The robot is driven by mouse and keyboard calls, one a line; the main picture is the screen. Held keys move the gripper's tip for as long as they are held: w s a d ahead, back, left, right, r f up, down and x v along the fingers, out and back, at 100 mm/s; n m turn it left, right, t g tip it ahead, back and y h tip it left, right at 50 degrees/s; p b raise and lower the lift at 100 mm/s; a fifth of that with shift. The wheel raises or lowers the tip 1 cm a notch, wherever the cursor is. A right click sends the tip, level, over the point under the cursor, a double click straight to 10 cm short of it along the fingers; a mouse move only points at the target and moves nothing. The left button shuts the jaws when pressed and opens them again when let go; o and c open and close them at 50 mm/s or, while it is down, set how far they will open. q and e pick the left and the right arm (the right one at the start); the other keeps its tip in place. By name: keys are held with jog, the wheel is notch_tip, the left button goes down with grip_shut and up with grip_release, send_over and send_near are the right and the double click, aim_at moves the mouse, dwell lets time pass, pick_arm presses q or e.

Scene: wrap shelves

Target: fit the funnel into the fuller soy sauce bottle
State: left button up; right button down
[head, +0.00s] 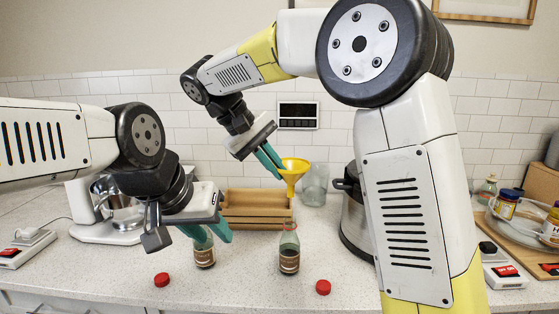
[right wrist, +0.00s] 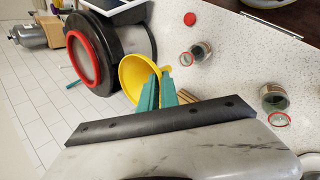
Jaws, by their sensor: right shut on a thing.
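The yellow funnel (head: 293,172) is in the air in the head view, wide mouth up. My right gripper (head: 272,165) is shut on its rim side. Its spout is above the open neck of the right soy sauce bottle (head: 289,260), with a gap between. The left soy sauce bottle (head: 205,257) stands upright, its top partly hidden by my left gripper (head: 207,232). That gripper's fingers are apart, and contact with the bottle is unclear. In the right wrist view the funnel (right wrist: 133,73) is at the fingertips. I cannot tell which bottle is fuller.
Red caps lie on the counter, one at left (head: 162,280) and one at right (head: 323,287). A wooden crate (head: 240,208), a glass jar (head: 315,185) and a steel pot (head: 355,215) stand behind. A stand mixer (head: 95,215) is at the left. The front counter is mostly clear.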

jog(key=shift+r, duration=0.15)
jog(key=shift+f, duration=2.9)
jog(key=shift+f, duration=2.2)
jog(key=c, duration=1.5)
grip_release()
jog(key=v, duration=0.7)
jog(key=shift+s+a+r, duration=0.1)
jog(key=shift+a+r, duration=0.1)
jog(key=shift+r, duration=0.05)
